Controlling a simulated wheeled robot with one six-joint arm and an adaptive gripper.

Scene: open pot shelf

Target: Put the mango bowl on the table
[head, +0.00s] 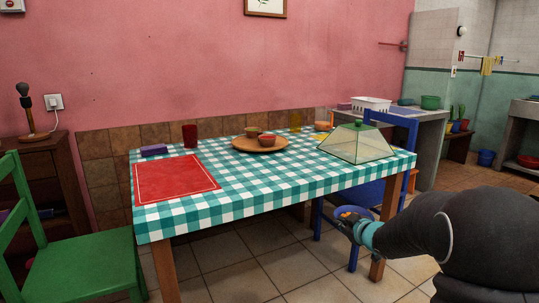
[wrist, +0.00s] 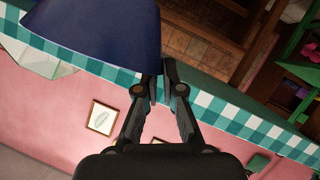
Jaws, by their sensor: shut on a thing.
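My gripper (head: 346,222) is shut on a dark blue bowl (head: 355,211), held in front of the table's right end, apart from the tabletop. In the wrist view the fingers of my gripper (wrist: 160,75) pinch the edge of this bowl (wrist: 95,30). An orange spot shows by it in the head view; I cannot tell whether it is in the bowl. The table (head: 240,207) has a teal and white checked cloth. Its edge also shows in the wrist view (wrist: 210,110).
The table holds a red placemat (head: 175,178), a wooden tray (head: 260,149) with small bowls, a red cup (head: 190,135), an orange bowl (head: 322,126) and a clear food cover (head: 357,143). The front middle cloth is clear. A blue chair (head: 345,195) stands at the right, a green chair (head: 75,265) at the left.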

